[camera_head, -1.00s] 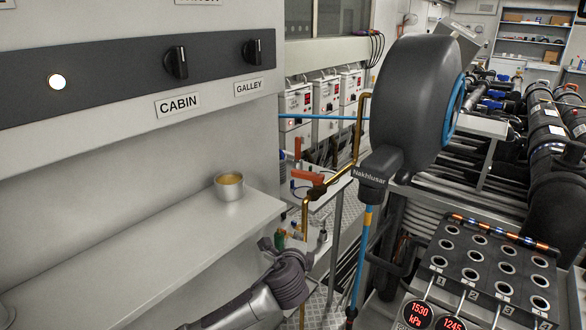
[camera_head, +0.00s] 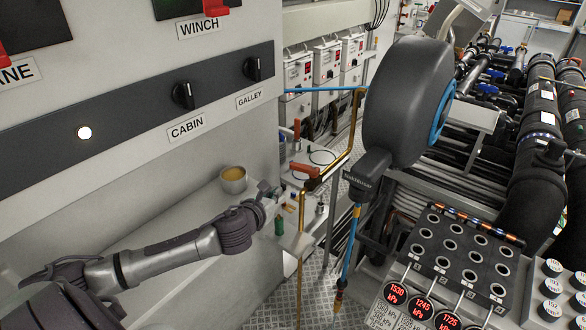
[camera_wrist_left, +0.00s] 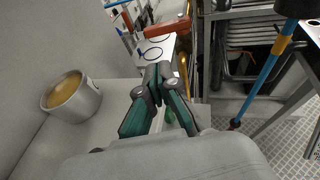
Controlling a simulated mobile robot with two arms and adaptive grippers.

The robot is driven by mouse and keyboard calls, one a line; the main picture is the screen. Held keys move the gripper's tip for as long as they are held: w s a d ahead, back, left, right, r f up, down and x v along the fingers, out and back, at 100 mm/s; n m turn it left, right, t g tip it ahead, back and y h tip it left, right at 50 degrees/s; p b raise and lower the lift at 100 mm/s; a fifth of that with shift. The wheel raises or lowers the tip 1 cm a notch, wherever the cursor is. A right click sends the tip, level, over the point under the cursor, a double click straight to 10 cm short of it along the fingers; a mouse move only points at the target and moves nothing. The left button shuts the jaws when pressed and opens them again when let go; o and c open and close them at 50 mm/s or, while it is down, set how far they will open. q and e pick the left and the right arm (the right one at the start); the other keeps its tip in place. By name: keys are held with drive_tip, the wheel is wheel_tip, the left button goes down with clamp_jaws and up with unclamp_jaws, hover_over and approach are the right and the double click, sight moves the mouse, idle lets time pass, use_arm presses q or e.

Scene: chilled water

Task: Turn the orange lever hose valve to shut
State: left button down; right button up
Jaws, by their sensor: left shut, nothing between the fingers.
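An orange lever (camera_head: 305,170) sits on a valve on the brass pipe (camera_head: 302,215), past the end of the shelf. It lies roughly level, with its free end to the left. A second orange lever (camera_head: 297,129) stands upright behind it. My left gripper (camera_head: 270,190) is shut and empty, just left of and below the level lever, apart from it. In the left wrist view my gripper (camera_wrist_left: 158,74) has its tips together, and an orange lever (camera_wrist_left: 167,28) lies beyond them. My right gripper is not in view.
A metal cup (camera_head: 233,180) stands on the shelf (camera_head: 150,228) beside my left forearm. A black hose reel (camera_head: 405,105) with a hanging blue hose (camera_head: 351,235) is right of the pipe. A gauge panel (camera_head: 445,262) stands at lower right.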

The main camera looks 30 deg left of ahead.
sight(297, 169)
use_arm(q)
drive_tip(key=p+x, duration=0.1)
drive_tip(key=x, duration=0.3)
drive_tip(key=r+p+x, duration=0.1)
drive_tip(key=x, duration=0.4)
drive_tip(key=p+x, duration=0.1)
drive_tip(key=x, duration=0.4)
drive_tip(key=shift+w+r, duration=0.2)
drive_tip(key=shift+r, duration=0.1)
drive_tip(key=shift+w+a, duration=0.1)
